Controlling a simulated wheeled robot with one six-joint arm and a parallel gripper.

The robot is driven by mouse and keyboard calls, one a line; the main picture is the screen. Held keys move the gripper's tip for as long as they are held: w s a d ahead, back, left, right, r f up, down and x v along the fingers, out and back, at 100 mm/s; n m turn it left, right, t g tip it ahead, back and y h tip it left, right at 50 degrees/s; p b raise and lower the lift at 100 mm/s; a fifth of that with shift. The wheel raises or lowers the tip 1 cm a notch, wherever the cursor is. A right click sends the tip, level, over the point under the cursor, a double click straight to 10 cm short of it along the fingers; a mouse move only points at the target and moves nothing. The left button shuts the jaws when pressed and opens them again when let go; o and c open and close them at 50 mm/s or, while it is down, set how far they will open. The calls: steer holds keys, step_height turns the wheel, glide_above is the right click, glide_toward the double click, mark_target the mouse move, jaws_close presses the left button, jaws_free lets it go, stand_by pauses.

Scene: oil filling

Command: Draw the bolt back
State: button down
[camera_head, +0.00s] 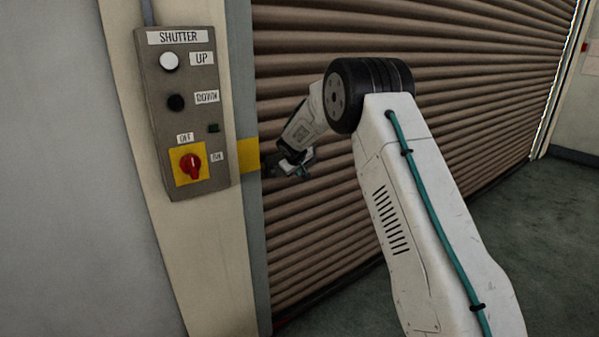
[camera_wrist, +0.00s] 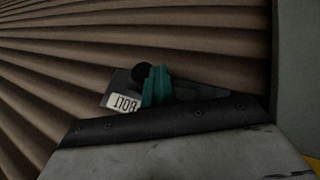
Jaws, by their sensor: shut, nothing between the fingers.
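The bolt shows in the wrist view as a dark plate with a white "BOLT" label (camera_wrist: 123,103), upside down in that picture, and a round black knob (camera_wrist: 142,72) beside it. It sits against the brown slatted shutter (camera_head: 450,60). My gripper (camera_wrist: 157,85) has teal fingers that are shut with nothing held. In the picture the fingers overlap the plate just right of the knob; I cannot tell whether they touch it. In the head view my gripper (camera_head: 296,165) is at the shutter's left edge, and the bolt is hidden behind it.
A grey control box (camera_head: 185,120) is on the pillar left of my gripper, with a white UP button (camera_head: 169,61), a black DOWN button (camera_head: 176,102) and a red rotary switch (camera_head: 190,166). A yellow patch (camera_head: 248,155) marks the frame. The floor at right (camera_head: 520,220) is clear.

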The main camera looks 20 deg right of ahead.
steer(key=s+a+r, duration=0.6)
steer(key=s+r, duration=0.1)
steer(key=shift+a, duration=0.4)
steer(key=s+f+g, duration=0.3)
steer(key=s, duration=0.4)
steer(key=s+a+r+m+y, duration=0.1)
steer(key=s+a+r, duration=0.1)
steer(key=s, duration=1.4)
steer(key=s+a+r+g+y, duration=0.1)
steer(key=s+r, duration=0.4)
steer(key=s, duration=1.1)
steer(key=s+a+r+m+g+y, duration=0.1)
steer(key=s+a+r, duration=0.2)
steer(key=s, duration=1.4)
steer(key=shift+a+r+m+y, duration=0.3)
steer(key=shift+a+r+y, duration=0.1)
steer(key=shift+r, duration=0.3)
